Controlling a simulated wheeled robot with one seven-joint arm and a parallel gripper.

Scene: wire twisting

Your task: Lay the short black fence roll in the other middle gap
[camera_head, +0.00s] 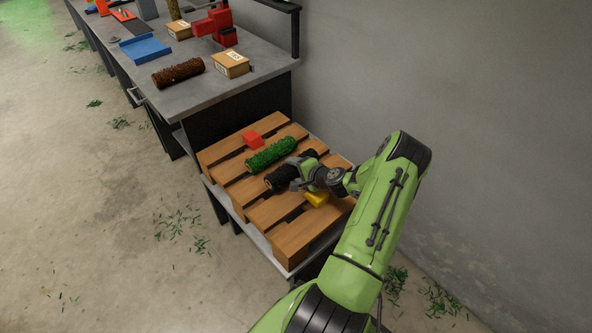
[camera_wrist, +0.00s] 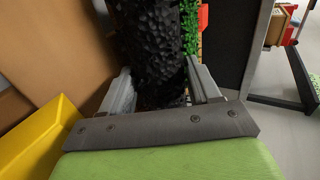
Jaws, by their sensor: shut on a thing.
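The short black fence roll (camera_head: 283,176) is at my gripper over the wooden pallet (camera_head: 289,236). My gripper (camera_head: 300,172) is shut on the roll; in the wrist view the black roll (camera_wrist: 153,50) stands between the two grey fingers (camera_wrist: 160,92). A green roll (camera_head: 270,153) lies along a gap of the pallet, just beyond the black one; a strip of it shows in the wrist view (camera_wrist: 193,30). I cannot tell whether the black roll touches the slats. My gripper hides part of it.
A red block (camera_head: 253,139) and a yellow block (camera_head: 316,199) sit on the pallet at opposite ends. The workbench (camera_head: 215,88) behind holds a brown roll (camera_head: 178,72), small boxes (camera_head: 231,64), a blue tray (camera_head: 145,49) and a red machine (camera_head: 216,24). A wall stands right.

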